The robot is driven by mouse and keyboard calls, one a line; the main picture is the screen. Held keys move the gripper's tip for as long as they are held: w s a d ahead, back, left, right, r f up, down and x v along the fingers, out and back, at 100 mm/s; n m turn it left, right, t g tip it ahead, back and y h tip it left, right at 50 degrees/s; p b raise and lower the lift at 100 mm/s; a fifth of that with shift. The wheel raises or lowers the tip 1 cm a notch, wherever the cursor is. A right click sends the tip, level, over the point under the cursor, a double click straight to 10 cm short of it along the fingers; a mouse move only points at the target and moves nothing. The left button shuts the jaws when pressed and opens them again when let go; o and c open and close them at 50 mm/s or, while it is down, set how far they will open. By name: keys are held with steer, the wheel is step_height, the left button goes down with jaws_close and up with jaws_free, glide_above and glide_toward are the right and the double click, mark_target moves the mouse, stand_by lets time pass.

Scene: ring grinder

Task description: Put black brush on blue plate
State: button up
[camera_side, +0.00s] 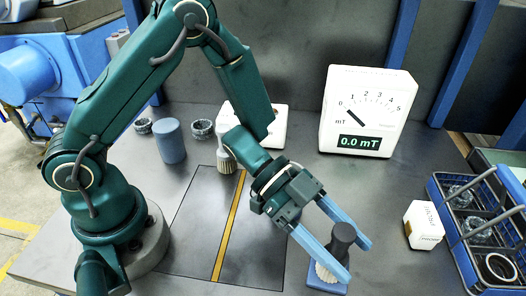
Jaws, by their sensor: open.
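The black brush (341,239) has a dark handle and pale bristles (325,272). It stands upright, or nearly so, over the blue plate (314,278) at the lower right of centre. The bristles appear to rest on the plate, though a finger partly covers the contact. My gripper (357,262) has two long blue fingers, spread open. One finger passes on each side of the brush, and I cannot tell whether either touches it.
A white meter (366,110) reading 0.0 mT stands behind. A grey brush (224,158), a blue-grey cylinder (170,141) and dark rings (203,129) stand at the back left. A white box (423,225) and a blue crate (462,262) of rings are at the right.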

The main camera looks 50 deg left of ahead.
steer(key=v, duration=1)
steer(key=w+a+r+n+t+y, duration=0.3)
steer(key=w+a+t+y, duration=0.25)
steer(key=w, duration=0.25)
steer(key=a+r+n+t+y, duration=0.4)
steer(key=a+n+y, duration=0.25)
steer(key=a, duration=0.25)
steer(key=s+d+n+g+y, duration=0.1)
steer(key=s+n+g, duration=0.5)
steer(key=s, duration=0.9)
steer(key=shift+s+d+f, duration=0.25)
steer(key=shift+d+f, duration=0.2)
steer(key=shift+d, duration=0.05)
